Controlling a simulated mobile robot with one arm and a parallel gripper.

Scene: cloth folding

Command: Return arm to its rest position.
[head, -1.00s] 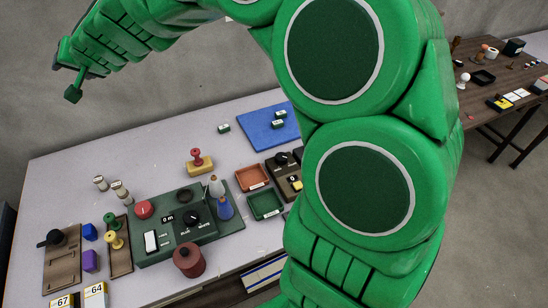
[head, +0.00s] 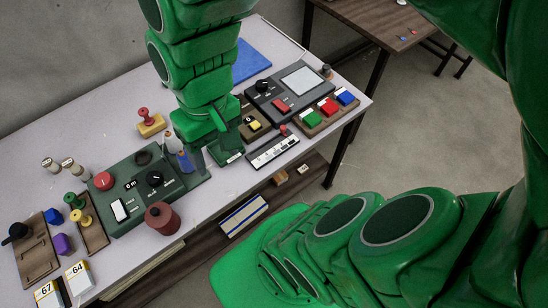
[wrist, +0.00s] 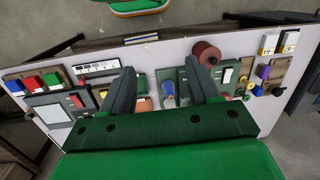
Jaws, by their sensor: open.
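My green arm hangs over the table (head: 120,155) from the top of the head view. My gripper (wrist: 162,85) is open and empty in the wrist view, its two dark fingers apart and pointing at the table. In the head view its end is above the table, near the blue cone (head: 185,161) and the green control panel (head: 155,207). It partly hides the small trays there. A large green part of my own body fills the lower right of the head view. No cloth shows.
A panel with a pale screen (head: 300,80) and a board of coloured blocks (head: 329,107) lie to the right. White boxes (head: 80,278) stand at front left. A brown table (head: 385,20) is behind right.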

